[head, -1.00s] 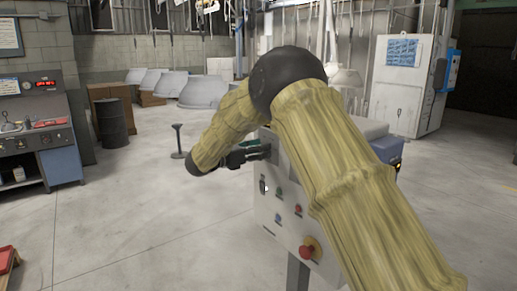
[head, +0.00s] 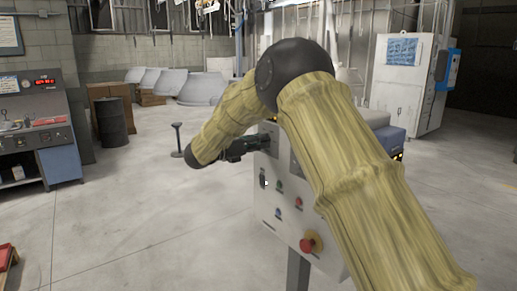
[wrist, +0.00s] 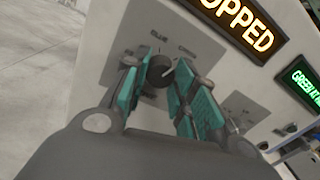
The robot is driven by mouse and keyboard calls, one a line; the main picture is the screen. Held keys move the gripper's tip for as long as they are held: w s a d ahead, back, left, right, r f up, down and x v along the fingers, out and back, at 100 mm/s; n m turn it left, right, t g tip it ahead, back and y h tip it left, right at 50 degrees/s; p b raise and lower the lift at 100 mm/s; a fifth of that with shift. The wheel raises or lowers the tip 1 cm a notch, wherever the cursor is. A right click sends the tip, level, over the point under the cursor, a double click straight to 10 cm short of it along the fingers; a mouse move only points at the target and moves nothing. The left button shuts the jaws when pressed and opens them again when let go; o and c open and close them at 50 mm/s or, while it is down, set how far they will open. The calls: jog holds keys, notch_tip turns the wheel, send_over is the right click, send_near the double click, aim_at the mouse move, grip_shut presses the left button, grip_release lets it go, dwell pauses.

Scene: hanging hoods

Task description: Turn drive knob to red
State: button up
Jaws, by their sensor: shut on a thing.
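The drive knob (wrist: 159,71) is a small black knob with a pale pointer mark, on a grey label plate (wrist: 190,42) of the control panel. The words BLUE and GREEN show above it; the pointer slants up and right, towards GREEN. No red label can be read. My gripper (wrist: 158,84) has teal fingers on both sides of the knob, shut on it. In the head view my gripper (head: 258,143) is at the upper left of the white control panel (head: 272,222), and the knob is hidden there.
An orange display (wrist: 240,22) reading "OPPED", cut off, and a green display (wrist: 302,82) sit right of the knob. Lower on the panel are small buttons and a red emergency button (head: 308,244). A thin stand (head: 178,140) is left of my arm.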

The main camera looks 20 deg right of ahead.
jog(key=n+b, duration=0.2)
jog(key=n, duration=0.9)
jog(key=n+t+b, duration=0.1)
jog(key=n+b, duration=0.1)
jog(key=n, duration=0.9)
jog(key=shift+s+f+n, duration=0.15)
jog(key=shift+f+n, duration=0.05)
jog(key=shift+n, duration=0.2)
jog(key=o, duration=1.1)
jog(key=shift+c, duration=0.2)
jog(key=shift+r, duration=0.1)
jog(key=shift+a, duration=0.1)
